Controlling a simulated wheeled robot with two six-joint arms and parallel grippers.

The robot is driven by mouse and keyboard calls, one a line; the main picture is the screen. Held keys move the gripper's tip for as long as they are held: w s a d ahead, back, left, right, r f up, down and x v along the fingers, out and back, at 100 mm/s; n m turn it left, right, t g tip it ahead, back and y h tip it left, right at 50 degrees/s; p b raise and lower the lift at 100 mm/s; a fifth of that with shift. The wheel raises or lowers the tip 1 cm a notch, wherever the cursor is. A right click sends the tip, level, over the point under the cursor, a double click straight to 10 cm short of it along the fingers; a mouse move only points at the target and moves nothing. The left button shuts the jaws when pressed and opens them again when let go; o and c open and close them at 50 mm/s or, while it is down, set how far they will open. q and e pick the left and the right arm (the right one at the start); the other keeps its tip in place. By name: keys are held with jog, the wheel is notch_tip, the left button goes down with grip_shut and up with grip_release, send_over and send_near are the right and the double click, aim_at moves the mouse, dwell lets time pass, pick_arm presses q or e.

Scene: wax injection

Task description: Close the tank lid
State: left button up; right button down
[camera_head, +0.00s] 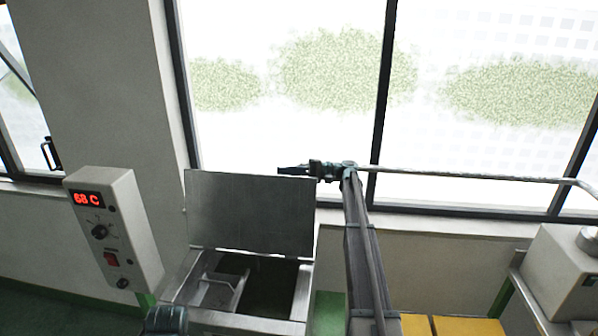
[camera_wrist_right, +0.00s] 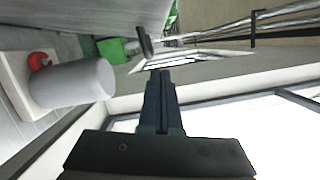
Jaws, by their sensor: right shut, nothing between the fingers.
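The tank lid (camera_head: 250,213) is a flat grey metal plate. It stands open, nearly upright, at the back edge of the tank (camera_head: 300,292). The tank's opening is uncovered and shows a dark interior with a metal fitting inside. My right gripper (camera_head: 284,170) is shut and empty at the lid's top edge, towards its right corner, pointing left. I cannot tell whether it touches the lid. Its closed fingers also show in the right wrist view (camera_wrist_right: 160,76).
A control box (camera_head: 113,228) with a red 68 C display stands left of the tank. A window and its dark frame (camera_head: 380,85) lie behind. A pale machine (camera_head: 562,275) and yellow blocks (camera_head: 468,326) are at the right. A white cylinder (camera_wrist_right: 75,83) shows in the wrist view.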

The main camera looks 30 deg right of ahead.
jog(key=a, duration=0.1)
jog(key=s+a, duration=0.1)
jog(key=s+a+r+p, duration=0.1)
jog(key=a, duration=0.1)
jog(key=shift+s, duration=0.25)
jog(key=shift+r, duration=0.1)
